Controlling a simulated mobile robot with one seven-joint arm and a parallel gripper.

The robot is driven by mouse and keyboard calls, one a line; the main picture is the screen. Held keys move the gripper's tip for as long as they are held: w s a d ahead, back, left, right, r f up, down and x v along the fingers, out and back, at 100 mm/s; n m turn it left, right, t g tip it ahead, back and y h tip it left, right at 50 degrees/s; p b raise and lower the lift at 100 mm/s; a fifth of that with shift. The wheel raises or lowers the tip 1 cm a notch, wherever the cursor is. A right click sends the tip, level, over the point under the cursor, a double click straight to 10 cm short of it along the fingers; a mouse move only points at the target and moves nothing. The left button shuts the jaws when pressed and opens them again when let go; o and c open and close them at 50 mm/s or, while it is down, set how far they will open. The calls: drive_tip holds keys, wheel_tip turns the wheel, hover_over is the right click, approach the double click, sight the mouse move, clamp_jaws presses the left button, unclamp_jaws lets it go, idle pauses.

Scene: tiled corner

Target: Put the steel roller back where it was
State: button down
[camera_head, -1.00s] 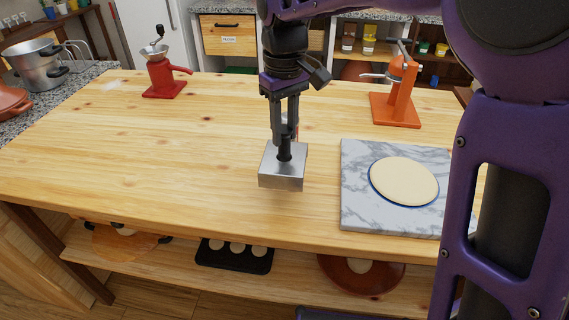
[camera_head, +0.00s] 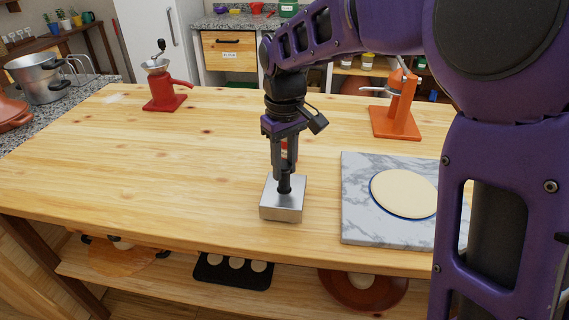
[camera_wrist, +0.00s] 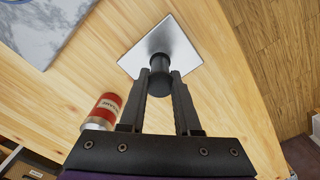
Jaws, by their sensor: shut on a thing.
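My gripper (camera_head: 284,174) is shut on the black handle of a square steel block (camera_head: 281,204), which points down from the jaws. In the wrist view the jaws (camera_wrist: 160,82) close on both sides of the handle, above the block's flat top (camera_wrist: 181,47). The block is upright at the table's front middle, left of the marble board. I cannot tell whether its base touches the wood. I see no roller-shaped steel thing.
The marble board (camera_head: 362,226) carries a round of dough (camera_head: 404,194). A red and silver can (camera_wrist: 103,110) stands close behind my gripper. A red grinder (camera_head: 163,90) and an orange press (camera_head: 396,115) stand at the back. The table's left (camera_head: 130,165) is clear.

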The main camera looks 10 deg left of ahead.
drive_tip(key=shift+s+d+f, duration=0.1)
drive_tip(key=shift+f, duration=0.4)
drive_tip(key=c, duration=0.6)
unclamp_jaws()
drive_tip(key=shift+f, duration=0.2)
drive_tip(key=shift+r, duration=0.15)
drive_tip(key=shift+r, duration=0.25)
wheel_tip(320, 180, up, 13)
drive_tip(key=p, duration=0.2)
drive_tip(key=shift+p, duration=0.35)
